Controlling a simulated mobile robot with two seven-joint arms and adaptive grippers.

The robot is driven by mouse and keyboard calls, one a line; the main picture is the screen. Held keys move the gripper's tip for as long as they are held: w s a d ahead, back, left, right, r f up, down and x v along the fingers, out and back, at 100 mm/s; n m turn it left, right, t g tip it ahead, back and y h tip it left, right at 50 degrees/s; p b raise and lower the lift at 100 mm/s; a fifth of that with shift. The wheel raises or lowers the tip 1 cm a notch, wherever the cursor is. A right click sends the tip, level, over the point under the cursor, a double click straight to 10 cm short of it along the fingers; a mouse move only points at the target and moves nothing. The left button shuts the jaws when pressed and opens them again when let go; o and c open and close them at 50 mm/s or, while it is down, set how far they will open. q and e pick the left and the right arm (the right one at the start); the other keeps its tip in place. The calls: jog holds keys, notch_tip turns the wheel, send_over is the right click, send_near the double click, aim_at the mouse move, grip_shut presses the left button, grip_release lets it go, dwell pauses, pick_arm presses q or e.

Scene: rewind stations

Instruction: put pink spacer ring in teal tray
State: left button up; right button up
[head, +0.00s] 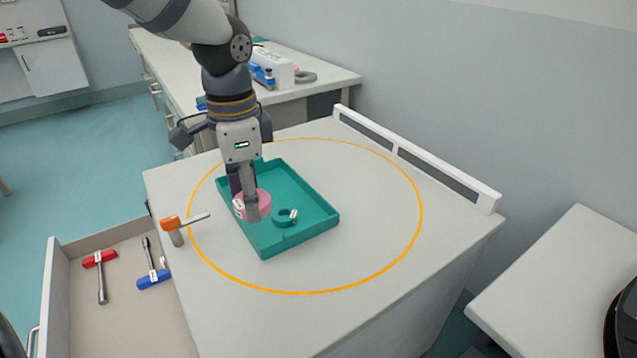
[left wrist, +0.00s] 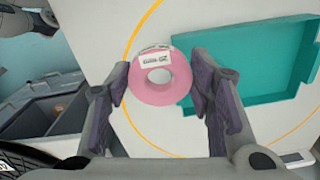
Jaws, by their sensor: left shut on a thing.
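The pink spacer ring (head: 265,200) is held in my left gripper (head: 246,206), which points down over the near-left part of the teal tray (head: 326,220). In the left wrist view, the ring (left wrist: 160,96) lies between the two fingers (left wrist: 163,82), its white label at the top and its hole facing the camera. There it covers a little of the left edge of the tray (left wrist: 262,92), with table showing under most of it. The ring's height above the tray is hard to tell. My right gripper is not in view.
An open drawer (head: 130,320) below holds red and blue-handled tools. A white rail (head: 420,160) bounds the right side. The table's front is clear.

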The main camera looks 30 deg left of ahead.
pick_arm(q)
jog(key=w+a+f+b, duration=0.1)
jog(key=w+f, duration=0.2)
jog(key=w, duration=0.1)
jog(key=w+a+f+b, duration=0.1)
jog(key=w+f, duration=0.2)
jog(key=w, duration=0.1)
jog(key=w+a+f+b, duration=0.1)
jog(key=w+a+f, duration=0.1)
jog(key=w+f, duration=0.1)
jog(key=shift+w+f+b, duration=0.2)
jog(key=shift+w+b, duration=0.1)
jog(key=shift+w, duration=0.55)
jog(key=shift+w+f, duration=0.2)
jog(key=shift+f, duration=0.65)
jog(key=shift+w+f, duration=0.15)
jog(key=shift+f, duration=0.7)
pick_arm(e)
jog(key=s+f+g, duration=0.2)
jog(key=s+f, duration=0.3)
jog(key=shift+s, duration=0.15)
pick_arm(q)
jog(key=shift+f, duration=0.35)
jog(key=o, duration=1.2)
jog(key=shift+c, duration=0.2)
notch_tip(320, 180, up, 13)
jog(key=shift+f, duration=0.15)
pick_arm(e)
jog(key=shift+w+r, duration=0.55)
